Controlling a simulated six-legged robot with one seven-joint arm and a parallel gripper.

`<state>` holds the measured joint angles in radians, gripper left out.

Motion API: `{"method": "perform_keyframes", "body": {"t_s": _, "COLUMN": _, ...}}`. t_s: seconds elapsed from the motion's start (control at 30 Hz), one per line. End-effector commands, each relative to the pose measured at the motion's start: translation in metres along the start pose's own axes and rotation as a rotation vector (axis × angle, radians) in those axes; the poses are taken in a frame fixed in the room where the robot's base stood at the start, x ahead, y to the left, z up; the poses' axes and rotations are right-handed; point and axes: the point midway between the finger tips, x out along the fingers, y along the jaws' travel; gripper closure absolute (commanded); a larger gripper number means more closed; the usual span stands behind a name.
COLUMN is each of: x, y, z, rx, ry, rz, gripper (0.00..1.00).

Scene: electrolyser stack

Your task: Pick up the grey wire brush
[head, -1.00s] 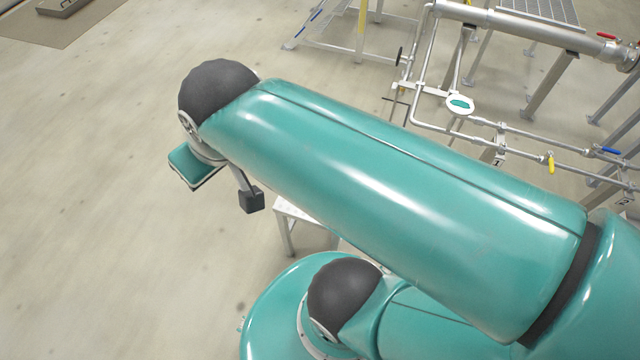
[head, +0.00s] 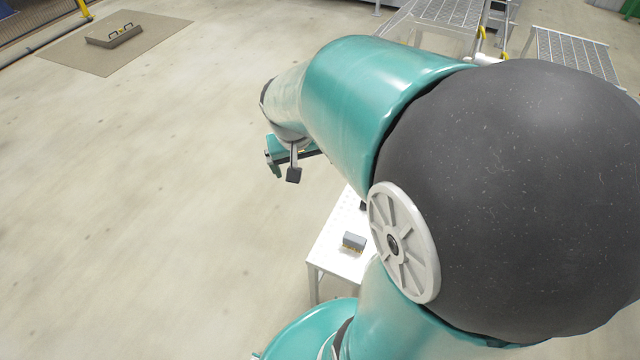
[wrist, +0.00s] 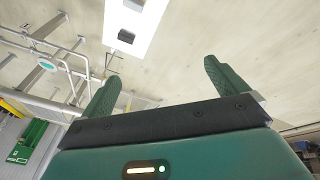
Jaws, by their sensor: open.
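In the head view, a small grey block with a yellowish underside, which looks like the grey wire brush (head: 353,242), lies on a white table (head: 325,243). My gripper (wrist: 163,88) is open and empty in the wrist view, its two green fingers wide apart. In the head view my gripper end is above and left of the table, clear of the brush. The wrist view shows the white table top (wrist: 146,30) beyond the fingers, with a dark item (wrist: 126,36) and a grey item (wrist: 133,4) cut by the top edge. I cannot tell which is the brush there.
A dark item (head: 363,206) on the table is partly hidden by my arm. Metal platforms (head: 440,14) stand at the back. A brown mat (head: 75,45) with a tray (head: 115,37) lies far left. Pipes (wrist: 50,65) show in the wrist view. Floor left of the table is clear.

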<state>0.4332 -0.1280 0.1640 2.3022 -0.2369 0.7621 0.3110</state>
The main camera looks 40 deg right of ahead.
Motion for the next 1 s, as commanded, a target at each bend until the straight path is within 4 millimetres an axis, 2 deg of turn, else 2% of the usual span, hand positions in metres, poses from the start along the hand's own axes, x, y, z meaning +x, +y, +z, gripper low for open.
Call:
{"method": "perform_keyframes", "body": {"t_s": 0.03, "x": 0.018, "y": 0.009, "z": -0.005, "rx": 0.029, "ry": -0.029, "rz": 0.011, "gripper": 0.02}}
{"method": "perform_keyframes", "body": {"t_s": 0.2, "x": 0.074, "y": 0.034, "z": -0.019, "rx": 0.122, "ry": -0.102, "rz": 0.035, "gripper": 0.02}}
{"method": "perform_keyframes", "body": {"t_s": 0.47, "x": 0.165, "y": 0.071, "z": -0.022, "rx": 0.273, "ry": -0.21, "rz": 0.033, "gripper": 0.02}}
{"method": "perform_keyframes", "body": {"t_s": 0.67, "x": 0.237, "y": 0.095, "z": -0.01, "rx": 0.402, "ry": -0.287, "rz": 0.001, "gripper": 0.02}}
{"method": "perform_keyframes", "body": {"t_s": 0.8, "x": 0.286, "y": 0.108, "z": 0.006, "rx": 0.498, "ry": -0.336, "rz": -0.033, "gripper": 0.02}}
{"method": "perform_keyframes", "body": {"t_s": 0.9, "x": 0.317, "y": 0.114, "z": 0.018, "rx": 0.565, "ry": -0.365, "rz": -0.061, "gripper": 0.02}}
{"method": "perform_keyframes", "body": {"t_s": 1.0, "x": 0.339, "y": 0.116, "z": 0.028, "rx": 0.617, "ry": -0.385, "rz": -0.083, "gripper": 0.02}}
